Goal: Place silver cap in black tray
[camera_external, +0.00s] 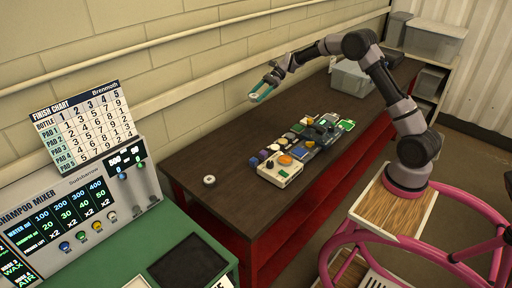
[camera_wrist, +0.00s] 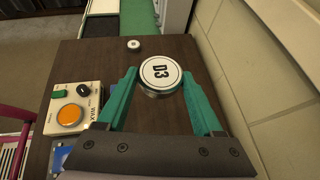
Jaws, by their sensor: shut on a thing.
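My gripper (camera_external: 262,90), with green fingers, is raised above the far part of the brown table. In the wrist view, my gripper (camera_wrist: 162,82) is shut on a round silver cap (camera_wrist: 160,73) with a white top marked D3. Another small round silver cap (camera_external: 209,181) sits alone on the table near its left end; it also shows in the wrist view (camera_wrist: 133,45). The black tray (camera_external: 187,262) lies flat on the green bench at the lower left, far from my gripper. Its visible surface looks empty.
A row of coloured pots and boxes, including a beige box with an orange knob (camera_external: 283,169), lines the table's front edge. A shampoo mixer (camera_external: 80,220) stands beside the tray. A grey bin (camera_external: 350,80) stands at the back. The brown table (camera_external: 215,150) is mostly clear along the wall.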

